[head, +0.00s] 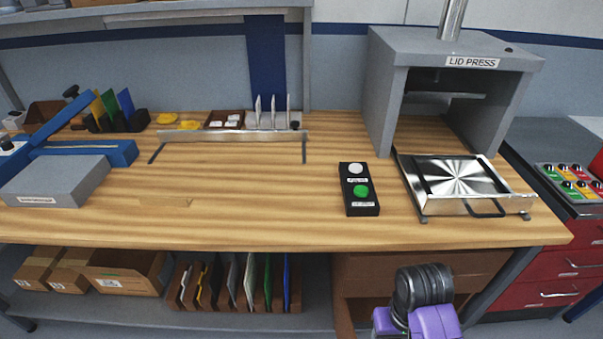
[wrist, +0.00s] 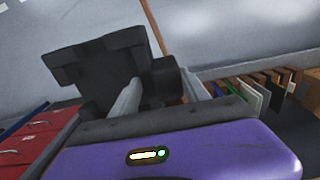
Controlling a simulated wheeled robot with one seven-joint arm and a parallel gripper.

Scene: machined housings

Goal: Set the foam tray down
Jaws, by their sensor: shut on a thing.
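The foam tray (wrist: 97,72) shows in the wrist view as a dark, nearly black block with notched edges. My gripper (wrist: 163,85) is shut on it; part of the tray sits between the two pale fingers and the larger part extends to the left. The tray is tilted in this view, and its underside and far side cannot be made out. In the head view only my purple and black arm shows at the bottom right; the tray and the fingers are out of that frame.
The wooden bench (head: 255,205) has free room at its front middle. A black button box (head: 350,197), a shiny metal plate fixture (head: 462,178) and the lid press (head: 383,95) stand to the right. A grey box (head: 58,182) stands left.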

